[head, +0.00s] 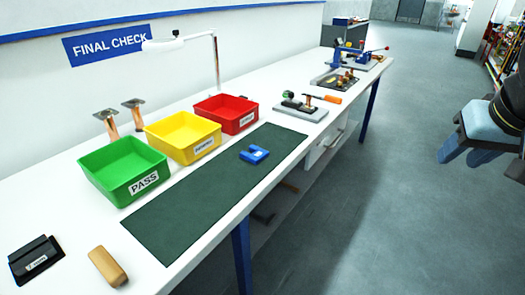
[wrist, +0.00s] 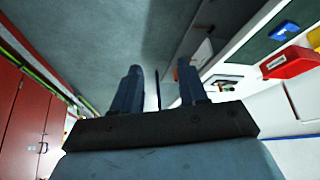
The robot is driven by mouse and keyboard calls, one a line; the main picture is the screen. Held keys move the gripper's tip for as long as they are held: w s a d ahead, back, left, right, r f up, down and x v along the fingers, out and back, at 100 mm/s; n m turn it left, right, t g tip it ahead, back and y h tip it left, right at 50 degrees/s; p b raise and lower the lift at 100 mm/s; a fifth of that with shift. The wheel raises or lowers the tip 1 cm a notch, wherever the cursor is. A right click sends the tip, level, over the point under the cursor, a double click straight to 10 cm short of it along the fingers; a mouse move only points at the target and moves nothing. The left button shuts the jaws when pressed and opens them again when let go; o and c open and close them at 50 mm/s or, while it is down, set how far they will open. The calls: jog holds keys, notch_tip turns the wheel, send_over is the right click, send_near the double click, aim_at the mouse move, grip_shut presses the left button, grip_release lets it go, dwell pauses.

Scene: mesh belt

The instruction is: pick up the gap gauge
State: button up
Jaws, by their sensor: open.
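The gap gauge appears to be the blue notched block (head: 254,154) with a small white label, lying flat on the dark green mat (head: 190,204). It also shows at the upper right of the wrist view (wrist: 284,31). My gripper (head: 461,160) hangs at the right of the head view, over the floor beyond the bench's front edge and well apart from the gauge. In the wrist view its two fingers (wrist: 160,72) stand apart with nothing between them.
Green (head: 122,169), yellow (head: 183,136) and red (head: 226,113) bins stand behind the mat. A black labelled holder (head: 36,261) and a tan block (head: 107,267) lie at the near left. Fixtures with handles (head: 305,106) stand farther along the white bench. The floor in front is clear.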

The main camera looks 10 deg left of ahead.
jog(key=o, duration=0.3)
jog(key=shift+w+d+f, duration=0.1)
jog(key=shift+w, duration=0.25)
jog(key=o, duration=0.8)
jog(key=w+a+f+n+t, duration=0.1)
jog(key=w, duration=0.4)
jog(key=w+a+f+n, duration=0.1)
jog(key=w+f, duration=0.1)
jog(key=w, duration=0.2)
jog(key=w+f+n+t, duration=0.1)
jog(key=w+f, duration=0.1)
jog(key=w, duration=0.3)
jog(key=shift+w+a+n+t+h, duration=0.3)
jog(key=shift+a+h, duration=0.1)
jog(key=shift+c, duration=0.2)
jog(key=w+a+f+n+t+y, duration=0.1)
jog(key=w+a+f+n+y, duration=0.1)
jog(key=w+a+f+n, duration=0.35)
jog(key=n+g+y, duration=0.3)
jog(key=n+y, duration=0.2)
jog(key=y, duration=0.9)
send_near(260, 155)
jog(key=shift+m, duration=0.25)
jog(key=x, duration=0.4)
jog(key=shift+w+a+f, duration=0.1)
jog(key=shift+a+f, duration=0.1)
jog(key=shift+a, duration=0.15)
jog(key=shift+x, duration=2.6)
